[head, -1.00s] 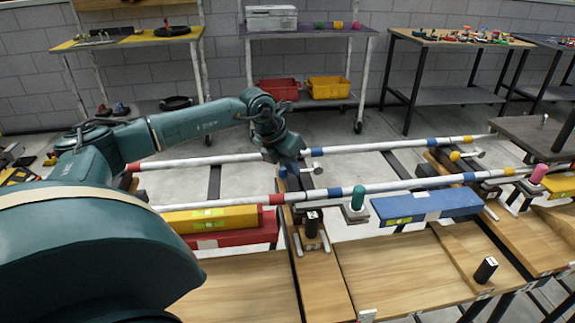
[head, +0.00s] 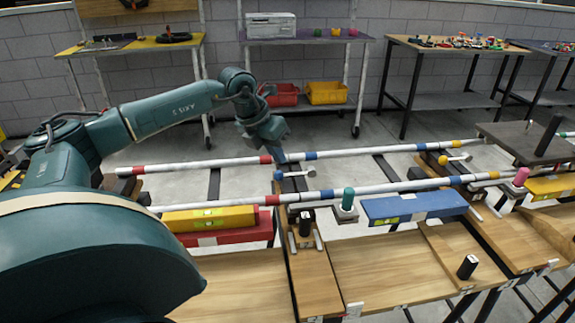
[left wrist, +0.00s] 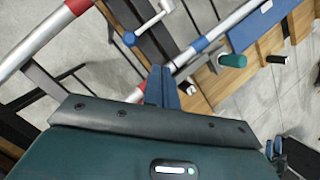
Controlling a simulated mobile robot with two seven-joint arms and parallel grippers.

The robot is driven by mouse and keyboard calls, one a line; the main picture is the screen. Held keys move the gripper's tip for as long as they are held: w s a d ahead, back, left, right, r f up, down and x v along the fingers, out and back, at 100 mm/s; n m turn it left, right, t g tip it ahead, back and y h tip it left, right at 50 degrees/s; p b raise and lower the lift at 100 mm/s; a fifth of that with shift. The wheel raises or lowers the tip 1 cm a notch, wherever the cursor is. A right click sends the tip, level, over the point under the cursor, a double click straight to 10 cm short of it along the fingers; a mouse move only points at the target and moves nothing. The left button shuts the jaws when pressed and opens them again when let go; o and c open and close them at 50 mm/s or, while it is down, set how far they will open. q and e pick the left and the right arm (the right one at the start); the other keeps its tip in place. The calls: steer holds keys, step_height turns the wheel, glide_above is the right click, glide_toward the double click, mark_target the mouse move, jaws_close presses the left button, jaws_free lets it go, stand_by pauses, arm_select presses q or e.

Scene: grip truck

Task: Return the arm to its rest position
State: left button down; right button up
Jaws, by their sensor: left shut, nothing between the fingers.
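My left arm (head: 170,108) comes in from the left of the head view, its elbow raised and bent. My left gripper (head: 281,158) points down above the far white rail, near its red and blue bands. In the left wrist view its blue-grey fingers (left wrist: 162,88) are together with nothing between them. The far white rail (head: 375,149) and near white rail (head: 395,187) run across the bench frame. From this angle I cannot tell whether the fingertips touch the far rail. My right gripper is not in view.
Below the near rail are a yellow block (head: 210,218), a red block (head: 225,236) and a blue block (head: 413,207). A green-handled clamp (head: 348,198) and black handle (head: 305,223) stand near the rail. Shelves with red (head: 283,95) and yellow bins (head: 326,93) stand behind, across open floor.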

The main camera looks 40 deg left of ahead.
arm_select(q)
steer(key=v, duration=0.4)
steer(key=shift+s+f, duration=0.1)
